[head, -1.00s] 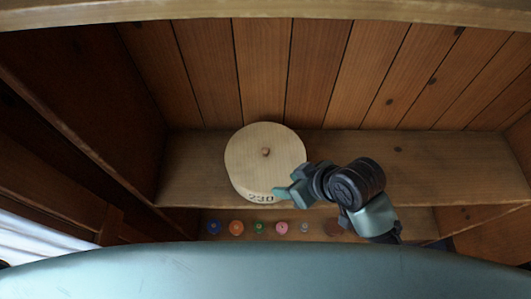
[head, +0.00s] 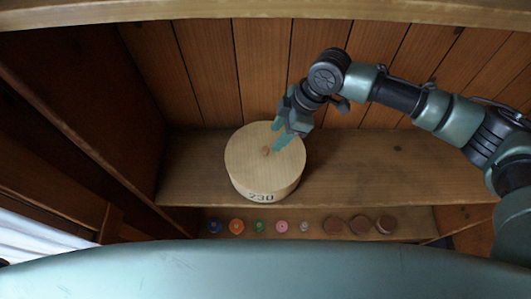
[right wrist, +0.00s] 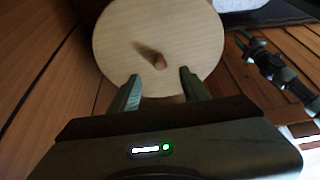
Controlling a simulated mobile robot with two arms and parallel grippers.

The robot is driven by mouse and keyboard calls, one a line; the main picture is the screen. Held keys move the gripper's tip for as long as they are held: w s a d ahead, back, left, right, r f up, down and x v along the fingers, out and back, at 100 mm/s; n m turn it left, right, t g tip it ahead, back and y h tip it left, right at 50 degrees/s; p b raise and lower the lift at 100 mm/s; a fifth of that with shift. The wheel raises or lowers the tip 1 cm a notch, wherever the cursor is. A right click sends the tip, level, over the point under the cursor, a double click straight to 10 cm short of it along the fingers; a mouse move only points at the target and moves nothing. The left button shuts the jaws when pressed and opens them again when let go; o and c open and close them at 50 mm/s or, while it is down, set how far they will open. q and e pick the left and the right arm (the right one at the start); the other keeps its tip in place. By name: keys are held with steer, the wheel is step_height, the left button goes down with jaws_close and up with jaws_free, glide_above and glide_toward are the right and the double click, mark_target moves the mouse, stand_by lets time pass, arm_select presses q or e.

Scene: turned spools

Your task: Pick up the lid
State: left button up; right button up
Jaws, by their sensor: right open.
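A round pale wooden box marked 230 (head: 262,190) stands on the upper shelf. Its flat round lid (head: 245,150) is on top, with a small brown knob (head: 266,152) in the middle. The lid (right wrist: 120,40) and knob (right wrist: 158,61) also show in the right wrist view. My right gripper (head: 279,144) is over the lid, beside the knob in the head view. In the right wrist view its open fingers (right wrist: 160,77) point at the knob, with nothing between them. A dark arm, seemingly my left, shows small at the right of that view; its jaws are unclear.
Small coloured spools (head: 236,227) and several brown round pieces (head: 360,224) stand in a row on the lower shelf. The plank back wall (head: 210,70) rises close behind the box. The upper shelf (head: 400,170) is clear right of the box.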

mark_target(265, 149)
steer(key=p+x, duration=0.3)
steer(key=x, duration=0.3)
steer(key=shift+a+f, duration=0.15)
steer(key=shift+a, duration=0.1)
steer(key=shift+a+f, duration=0.1)
steer(key=shift+f, duration=0.2)
steer(key=shift+r, duration=0.1)
jaws_close()
